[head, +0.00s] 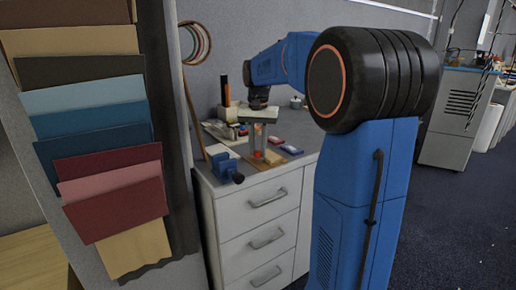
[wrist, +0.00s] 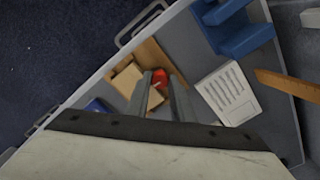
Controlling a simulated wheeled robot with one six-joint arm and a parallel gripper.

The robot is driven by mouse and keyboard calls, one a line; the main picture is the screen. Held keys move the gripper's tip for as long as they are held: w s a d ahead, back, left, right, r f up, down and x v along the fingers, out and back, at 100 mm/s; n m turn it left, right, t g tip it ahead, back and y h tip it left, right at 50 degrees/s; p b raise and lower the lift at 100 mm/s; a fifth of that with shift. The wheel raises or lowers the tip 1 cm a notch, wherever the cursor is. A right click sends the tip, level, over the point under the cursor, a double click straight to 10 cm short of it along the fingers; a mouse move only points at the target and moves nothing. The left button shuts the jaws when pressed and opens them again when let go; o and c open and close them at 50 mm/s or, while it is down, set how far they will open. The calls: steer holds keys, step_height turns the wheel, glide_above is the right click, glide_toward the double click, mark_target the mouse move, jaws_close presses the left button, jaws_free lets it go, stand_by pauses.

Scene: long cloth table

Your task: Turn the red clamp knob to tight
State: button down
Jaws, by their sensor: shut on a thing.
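The red clamp knob (wrist: 159,76) shows in the wrist view between the two grey fingertips of my gripper (wrist: 160,80). My gripper is shut on it, with a finger on each side. The knob sits by a light wooden block (wrist: 125,79) on a brown wooden board (wrist: 152,54); the fingers hide part of this wood. In the head view my gripper (head: 258,148) points down over the cabinet top, with red (head: 257,154) showing at its fingers. The knob's turn angle cannot be told.
A blue vise (head: 224,167) stands at the front left of the drawer cabinet (head: 262,205). A dark cylinder (head: 225,91) stands behind. Fabric samples (head: 95,120) hang at left.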

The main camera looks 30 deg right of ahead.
mark_target(258, 151)
steer(key=c, duration=1.5)
jaws_free()
steer(key=shift+c, duration=0.2)
step_height(258, 151, up, 18)
steer(key=shift+f, duration=0.25)
steer(key=s+a+f+n+t, duration=0.1)
steer(key=s+a+f+n, duration=0.1)
steer(key=s+a+f, duration=0.45)
steer(key=s+a+f+n+t, duration=0.1)
steer(key=s+a+f+n, duration=0.25)
steer(key=s, duration=0.65)
steer(key=s+a+f+n+t, duration=0.1)
steer(key=s+a+f, duration=0.1)
steer(key=s+f, duration=0.5)
steer(key=s+a+f+n+t, duration=0.1)
steer(key=s+a+f+n, duration=0.1)
steer(key=s+f, duration=0.5)
step_height(258, 151, down, 4)
steer(key=shift+s+a+r+t, duration=0.15)
steer(key=shift+a+t, duration=0.25)
steer(key=shift+a, duration=0.4)
